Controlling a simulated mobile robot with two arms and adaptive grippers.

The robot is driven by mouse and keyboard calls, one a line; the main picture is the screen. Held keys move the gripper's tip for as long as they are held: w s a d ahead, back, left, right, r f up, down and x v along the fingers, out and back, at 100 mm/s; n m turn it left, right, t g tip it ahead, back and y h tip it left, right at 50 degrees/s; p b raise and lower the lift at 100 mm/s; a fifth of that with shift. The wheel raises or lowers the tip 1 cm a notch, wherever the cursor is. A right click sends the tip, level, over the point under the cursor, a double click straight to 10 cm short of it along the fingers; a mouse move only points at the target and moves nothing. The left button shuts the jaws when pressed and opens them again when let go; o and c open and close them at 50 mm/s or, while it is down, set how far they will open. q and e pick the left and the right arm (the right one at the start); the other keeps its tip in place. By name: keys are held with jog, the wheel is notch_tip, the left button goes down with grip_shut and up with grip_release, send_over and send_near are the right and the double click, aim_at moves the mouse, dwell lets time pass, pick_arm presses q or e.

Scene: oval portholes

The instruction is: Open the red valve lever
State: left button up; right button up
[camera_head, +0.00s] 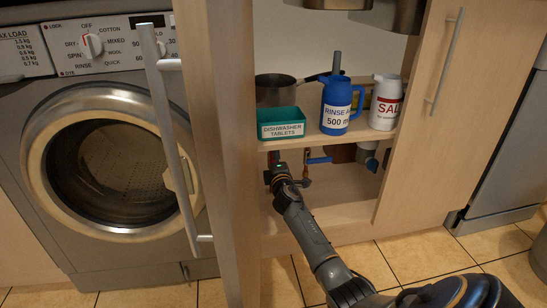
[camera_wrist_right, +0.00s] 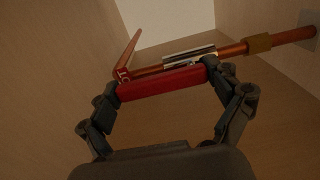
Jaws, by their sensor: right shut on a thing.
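The red valve lever (camera_wrist_right: 162,85) lies crosswise between the fingertips of my right gripper (camera_wrist_right: 164,82) in the right wrist view, with one finger at each end of it. The gripper is shut on it. The lever sits just in front of a copper pipe (camera_wrist_right: 232,51) with a metal valve body, and looks roughly in line with the pipe. In the head view my right gripper (camera_head: 281,172) reaches into the lower cupboard space, and only a little red shows beside it. My left gripper is not in view.
A blue lever (camera_head: 319,160) is on the pipework right of my gripper. The shelf (camera_head: 310,138) above holds a green tablet box (camera_head: 281,115), a blue jug (camera_head: 338,108), a salt container (camera_head: 385,105) and a pot (camera_head: 276,90). The cupboard floor (camera_head: 325,210) is clear.

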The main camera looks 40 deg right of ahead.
jog(key=shift+r, duration=0.1)
jog(key=o, duration=1.4)
jog(key=shift+w, duration=0.1)
jog(key=v, duration=1.2)
